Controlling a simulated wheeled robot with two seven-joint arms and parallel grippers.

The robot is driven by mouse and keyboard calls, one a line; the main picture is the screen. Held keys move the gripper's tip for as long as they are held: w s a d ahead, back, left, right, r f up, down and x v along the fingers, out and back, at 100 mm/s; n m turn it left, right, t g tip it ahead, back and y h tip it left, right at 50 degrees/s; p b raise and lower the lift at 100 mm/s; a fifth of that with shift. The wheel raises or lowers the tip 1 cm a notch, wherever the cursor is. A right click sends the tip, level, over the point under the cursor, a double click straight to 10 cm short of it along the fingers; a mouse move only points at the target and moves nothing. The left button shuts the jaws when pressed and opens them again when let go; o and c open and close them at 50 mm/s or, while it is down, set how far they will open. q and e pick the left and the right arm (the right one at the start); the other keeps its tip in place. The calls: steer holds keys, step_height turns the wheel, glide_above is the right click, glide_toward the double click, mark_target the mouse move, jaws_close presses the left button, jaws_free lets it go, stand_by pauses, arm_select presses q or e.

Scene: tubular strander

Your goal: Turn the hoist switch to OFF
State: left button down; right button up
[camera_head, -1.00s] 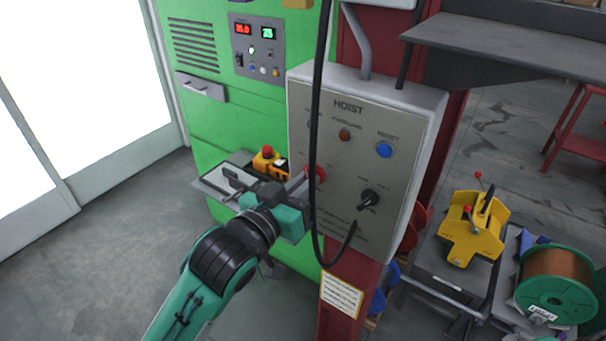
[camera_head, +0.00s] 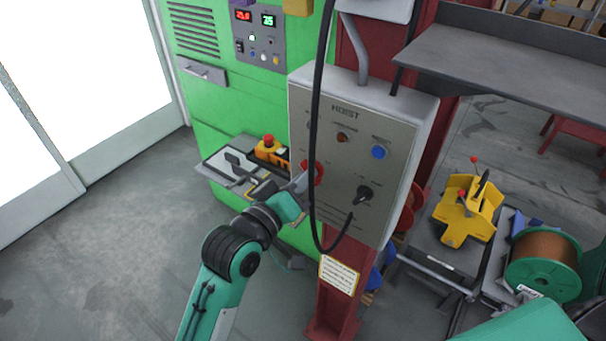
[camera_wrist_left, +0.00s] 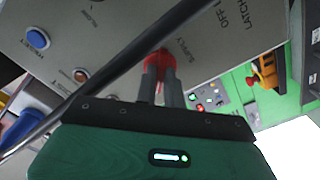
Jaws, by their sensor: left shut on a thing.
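The grey hoist panel (camera_head: 345,170) hangs on a red column, with "HOIST" printed at its top. Its red switch knob (camera_head: 319,173) sits at the panel's left side, partly behind a black cable. My left gripper (camera_head: 300,184) reaches it from the left, and its fingers are shut on the knob. In the left wrist view the red knob (camera_wrist_left: 161,60) sits at the tips of my left gripper (camera_wrist_left: 162,78), near the printed word "SUPPLY". The fingers hide part of the knob, so its exact pointing is unclear. My right gripper is out of view.
The black cable (camera_head: 313,130) loops in front of the panel. A black knob (camera_head: 364,194) and a blue button (camera_head: 379,152) are on the panel. A green cabinet (camera_head: 210,100) stands behind, with a yellow emergency-stop box (camera_head: 268,148). A yellow fixture (camera_head: 465,212) and copper spool (camera_head: 543,262) stand right.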

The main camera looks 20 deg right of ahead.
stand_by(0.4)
arm_select(q)
steer(key=c, duration=1.5)
jaws_free()
steer(key=shift+a, duration=0.1)
steer(key=b+v, duration=0.5)
steer(key=v, duration=0.8)
steer(key=shift+s+a, duration=0.25)
